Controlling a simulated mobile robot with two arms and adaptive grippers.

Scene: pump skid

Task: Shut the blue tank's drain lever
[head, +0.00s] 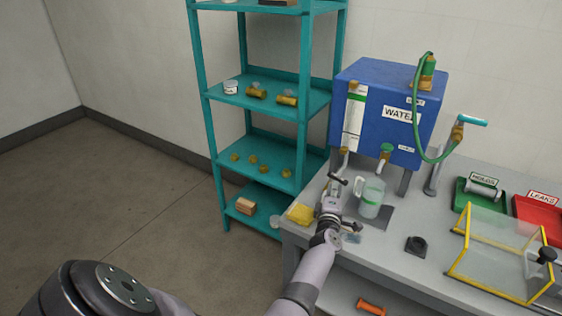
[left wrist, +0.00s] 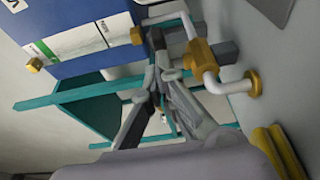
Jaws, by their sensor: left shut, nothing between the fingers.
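The blue tank (head: 398,85), marked WATER, stands on legs at the back of the bench. It also shows at the upper left of the left wrist view (left wrist: 85,45). My left gripper (head: 335,181) is shut and empty below the tank's front left corner. In the left wrist view, its fingers (left wrist: 157,62) are beside a brass valve (left wrist: 203,58) on white pipe; I cannot tell if they touch. A dark grey part by this valve may be its lever, but its position is unclear. My right gripper is out of view.
A clear jug (head: 370,196) stands just right of my left gripper. A yellow cloth or sponge (head: 300,214) lies to its left. A teal shelf (head: 213,150) stands left of the bench. A yellow-framed clear box (head: 497,255) and a red tray (head: 537,215) are at right.

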